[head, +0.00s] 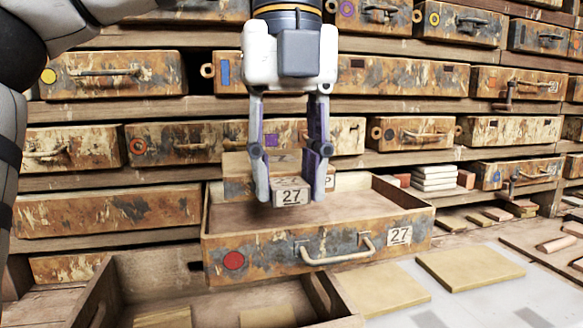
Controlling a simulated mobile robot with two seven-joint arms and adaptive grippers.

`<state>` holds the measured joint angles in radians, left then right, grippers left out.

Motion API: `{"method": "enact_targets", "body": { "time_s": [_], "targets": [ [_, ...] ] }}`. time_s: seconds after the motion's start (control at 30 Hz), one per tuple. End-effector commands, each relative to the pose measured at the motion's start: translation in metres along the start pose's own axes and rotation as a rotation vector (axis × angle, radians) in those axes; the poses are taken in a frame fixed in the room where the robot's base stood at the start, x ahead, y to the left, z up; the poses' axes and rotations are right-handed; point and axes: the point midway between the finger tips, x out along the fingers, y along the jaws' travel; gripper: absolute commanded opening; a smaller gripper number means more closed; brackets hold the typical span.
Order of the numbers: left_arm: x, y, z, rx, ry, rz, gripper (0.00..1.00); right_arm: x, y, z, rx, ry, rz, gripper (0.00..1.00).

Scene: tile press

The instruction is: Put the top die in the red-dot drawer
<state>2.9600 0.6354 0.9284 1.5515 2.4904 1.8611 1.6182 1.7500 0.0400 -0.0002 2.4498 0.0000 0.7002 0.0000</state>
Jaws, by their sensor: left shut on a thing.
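My right gripper is not in view.
A dark open box (90,300) with tan pieces stands in front at the lower left. Tan slabs (470,268) lie on the bench at the right. White tiles (434,178) are stacked right of the drawer. Shut rusty drawers (110,74) fill the shelves behind.

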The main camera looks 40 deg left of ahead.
Motion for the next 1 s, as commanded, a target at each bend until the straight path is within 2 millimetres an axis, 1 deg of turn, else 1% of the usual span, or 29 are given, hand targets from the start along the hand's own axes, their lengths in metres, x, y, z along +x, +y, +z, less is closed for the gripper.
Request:
{"method": "enact_targets", "body": {
  "time_s": [0.8, 0.83, 1.0],
  "targets": [
    [0.03, 0.0, 0.095, -0.002, -0.002, -0.003, 0.0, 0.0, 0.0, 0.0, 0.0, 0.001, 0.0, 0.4],
    [0.032, 0.0, 0.098, -0.001, -0.002, -0.003, 0.0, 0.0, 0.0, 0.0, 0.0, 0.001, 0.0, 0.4],
    [0.054, 0.001, 0.096, 0.001, -0.003, 0.0, 0.0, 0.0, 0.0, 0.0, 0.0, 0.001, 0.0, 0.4]
  ]
}}
